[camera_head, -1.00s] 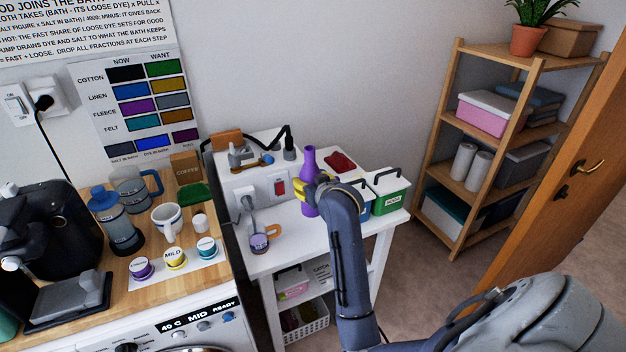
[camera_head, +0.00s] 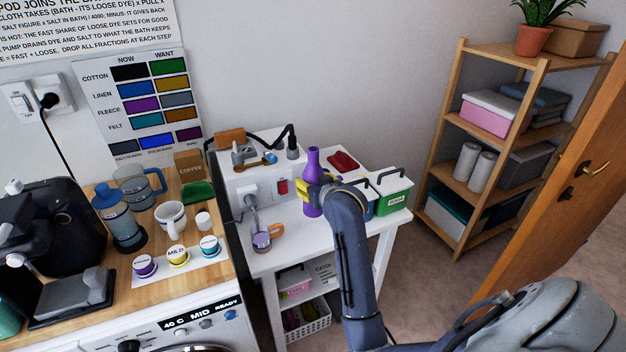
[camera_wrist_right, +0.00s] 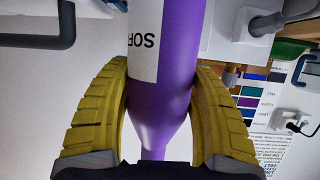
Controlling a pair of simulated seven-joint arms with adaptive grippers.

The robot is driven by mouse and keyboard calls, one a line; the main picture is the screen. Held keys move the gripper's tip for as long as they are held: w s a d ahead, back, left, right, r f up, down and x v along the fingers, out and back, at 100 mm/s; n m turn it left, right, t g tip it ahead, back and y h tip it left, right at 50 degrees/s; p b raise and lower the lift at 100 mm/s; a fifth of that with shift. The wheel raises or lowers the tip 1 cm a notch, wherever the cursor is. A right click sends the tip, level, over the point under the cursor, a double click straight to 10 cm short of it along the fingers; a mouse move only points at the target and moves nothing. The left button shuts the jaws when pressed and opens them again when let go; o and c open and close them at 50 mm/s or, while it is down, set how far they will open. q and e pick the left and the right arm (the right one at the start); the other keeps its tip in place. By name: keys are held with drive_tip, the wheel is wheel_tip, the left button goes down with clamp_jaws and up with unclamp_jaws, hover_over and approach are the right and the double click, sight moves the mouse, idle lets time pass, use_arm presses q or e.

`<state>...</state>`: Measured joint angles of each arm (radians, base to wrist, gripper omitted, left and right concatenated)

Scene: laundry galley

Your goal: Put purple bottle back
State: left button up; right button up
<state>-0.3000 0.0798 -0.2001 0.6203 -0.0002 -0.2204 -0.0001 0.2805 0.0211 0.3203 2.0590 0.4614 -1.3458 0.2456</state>
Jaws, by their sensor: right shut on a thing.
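The purple bottle (camera_head: 312,168) stands upright at the white side table (camera_head: 335,238), in front of the raised white block. My right gripper (camera_head: 318,190) is around the bottle's body, its yellow fingers shut on it. In the right wrist view the bottle (camera_wrist_right: 165,85) fills the middle, between the two yellow fingers (camera_wrist_right: 160,112). A white label with dark letters, partly cut off, shows on it. Whether the bottle's base touches the table I cannot tell. My left gripper is not in view.
A green caddy (camera_head: 393,198) and a blue one stand close right of the bottle. A red tray (camera_head: 342,162) lies behind. A wooden counter (camera_head: 150,215) with cups is further left.

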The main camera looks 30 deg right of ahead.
drive_tip(key=shift+f, duration=2.85)
drive_tip(key=shift+f, duration=0.7)
drive_tip(key=o, duration=1.7)
drive_tip(key=shift+f, duration=0.1)
drive_tip(key=v, duration=1.2)
drive_tip(key=shift+o, duration=1)
